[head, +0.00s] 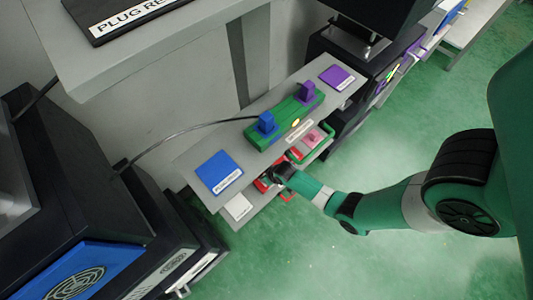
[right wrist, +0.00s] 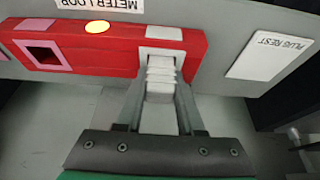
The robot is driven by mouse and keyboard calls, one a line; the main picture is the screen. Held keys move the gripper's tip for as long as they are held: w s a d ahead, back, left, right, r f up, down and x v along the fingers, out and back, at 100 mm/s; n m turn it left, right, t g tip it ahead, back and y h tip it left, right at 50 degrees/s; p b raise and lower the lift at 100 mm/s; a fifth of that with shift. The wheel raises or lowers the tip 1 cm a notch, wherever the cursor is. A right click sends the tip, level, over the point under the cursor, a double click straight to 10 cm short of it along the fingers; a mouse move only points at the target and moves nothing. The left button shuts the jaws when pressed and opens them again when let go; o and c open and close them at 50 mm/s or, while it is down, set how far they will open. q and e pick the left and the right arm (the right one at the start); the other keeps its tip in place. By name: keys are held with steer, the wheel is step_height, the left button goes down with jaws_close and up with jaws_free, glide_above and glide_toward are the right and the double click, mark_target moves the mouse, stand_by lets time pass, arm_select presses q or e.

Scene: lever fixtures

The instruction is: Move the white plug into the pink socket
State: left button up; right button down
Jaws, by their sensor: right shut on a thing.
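The white plug (right wrist: 160,82) sits at the right end of a red block (right wrist: 105,44) in the right wrist view, at an opening below a white label (right wrist: 164,34). Its front end is at or in that opening; the depth is hidden. My right gripper (right wrist: 158,100) has a finger on each side of the plug and is shut on it. The pink socket (right wrist: 43,56) is a square, empty-looking opening at the block's left end. In the head view my right gripper (head: 276,174) reaches the lower shelf and covers the plug. My left gripper is out of view.
A white pad marked PLUG REST (right wrist: 270,56) lies right of the red block. Above, in the head view, a green block (head: 285,122) holds a blue plug (head: 267,122) and a purple plug (head: 307,91). A black cable (head: 180,130) runs left from there.

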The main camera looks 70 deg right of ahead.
steer(key=shift+r, duration=0.1)
step_height(320, 180, up, 3)
steer(key=p, duration=0.3)
steer(key=shift+r, duration=0.2)
steer(key=shift+s+a+r+p, duration=0.15)
steer(key=shift+s+r+p, duration=0.15)
steer(key=shift+p, duration=0.1)
steer(key=s+a+p, duration=0.2)
steer(key=s+a, duration=0.2)
steer(key=s, duration=0.3)
steer(key=s+a+p, duration=0.2)
steer(key=s+a, duration=0.2)
steer(key=s, duration=0.4)
steer(key=shift+a+f, duration=0.35)
steer(key=shift+a, duration=0.05)
